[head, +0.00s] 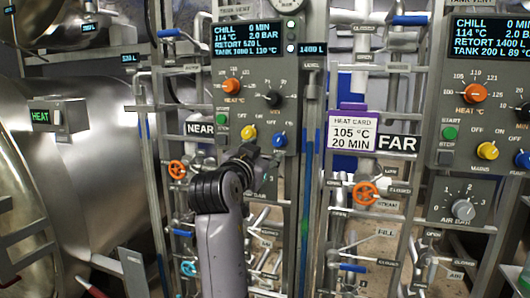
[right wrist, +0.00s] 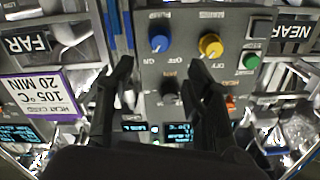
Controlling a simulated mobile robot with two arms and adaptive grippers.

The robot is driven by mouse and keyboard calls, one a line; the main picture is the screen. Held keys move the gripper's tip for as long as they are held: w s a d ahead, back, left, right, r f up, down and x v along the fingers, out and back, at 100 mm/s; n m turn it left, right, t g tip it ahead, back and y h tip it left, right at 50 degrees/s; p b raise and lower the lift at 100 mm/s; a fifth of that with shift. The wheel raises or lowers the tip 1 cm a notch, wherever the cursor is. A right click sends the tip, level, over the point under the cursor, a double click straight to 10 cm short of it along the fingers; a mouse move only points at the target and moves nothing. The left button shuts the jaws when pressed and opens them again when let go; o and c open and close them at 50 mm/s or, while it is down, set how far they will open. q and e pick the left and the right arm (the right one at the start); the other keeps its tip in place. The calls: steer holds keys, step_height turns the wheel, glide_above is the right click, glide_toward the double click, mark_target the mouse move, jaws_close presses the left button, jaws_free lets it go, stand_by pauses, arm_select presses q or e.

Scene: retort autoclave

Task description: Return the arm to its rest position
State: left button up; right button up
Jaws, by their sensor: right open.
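My right arm (head: 220,235) rises from the bottom centre of the head view. Its dark gripper (head: 264,160) is in front of the lower part of the NEAR control panel (head: 257,85), just below the yellow and blue knobs. In the right wrist view the two fingers of my right gripper (right wrist: 158,75) are spread apart with nothing between them. The same panel (right wrist: 205,75) shows upside down beyond the fingers. I cannot tell how far the fingertips are from it. My left gripper is not in view.
A purple-edged heat card (head: 352,130) reads 105 °C, 20 MIN, beside the FAR label (head: 397,144). Pipes and orange valve wheels (head: 366,193) lie right of the arm. A second panel (head: 490,90) stands at the right, a large steel vessel (head: 90,150) at the left.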

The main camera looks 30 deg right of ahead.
stand_by(0.3)
